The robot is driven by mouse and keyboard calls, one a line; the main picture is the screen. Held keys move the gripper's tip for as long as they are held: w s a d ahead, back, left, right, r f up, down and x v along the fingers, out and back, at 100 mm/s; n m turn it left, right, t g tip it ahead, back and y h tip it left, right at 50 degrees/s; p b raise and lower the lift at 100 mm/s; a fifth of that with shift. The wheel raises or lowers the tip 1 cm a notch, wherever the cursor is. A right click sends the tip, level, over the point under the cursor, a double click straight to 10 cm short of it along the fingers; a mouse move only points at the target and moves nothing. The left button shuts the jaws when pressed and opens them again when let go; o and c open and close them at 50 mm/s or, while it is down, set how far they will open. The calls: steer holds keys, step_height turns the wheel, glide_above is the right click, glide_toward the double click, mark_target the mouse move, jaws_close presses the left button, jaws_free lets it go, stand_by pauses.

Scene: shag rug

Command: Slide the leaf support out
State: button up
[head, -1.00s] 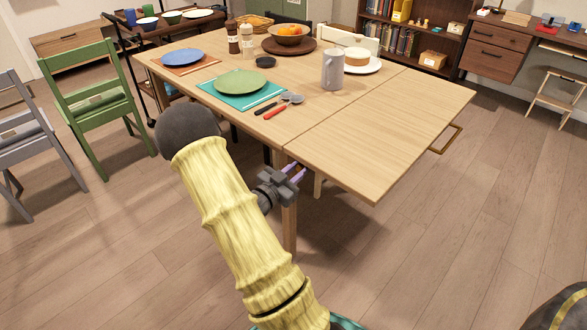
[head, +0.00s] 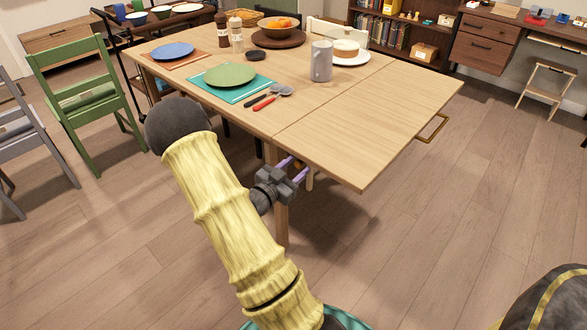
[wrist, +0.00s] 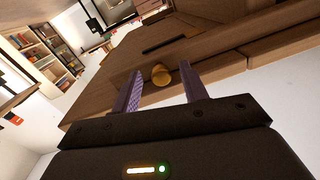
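The wooden table (head: 330,130) has a seam that sets off its right-hand leaf (head: 375,125). Under the table's near edge, a small round brass knob (wrist: 161,75) sits on a wooden face, probably the end of the leaf support; it also shows small in the head view (head: 299,163). My gripper (wrist: 161,68) has its two purple fingers spread, one to each side of the knob in the wrist picture. I cannot tell whether they touch it. In the head view my gripper (head: 295,168) is just below the table edge, near a leg. The support's length is hidden under the top.
A green plate (head: 229,75), cutlery, a grey mug (head: 321,61) and a cake on a plate (head: 346,50) stand on the table. A green chair (head: 85,95) stands left.

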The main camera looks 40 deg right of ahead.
steer(key=shift+a, duration=0.1)
steer(key=s+a+p, duration=0.2)
steer(key=a, duration=1.5)
steer(key=shift+s, duration=0.25)
steer(key=shift+w, duration=0.1)
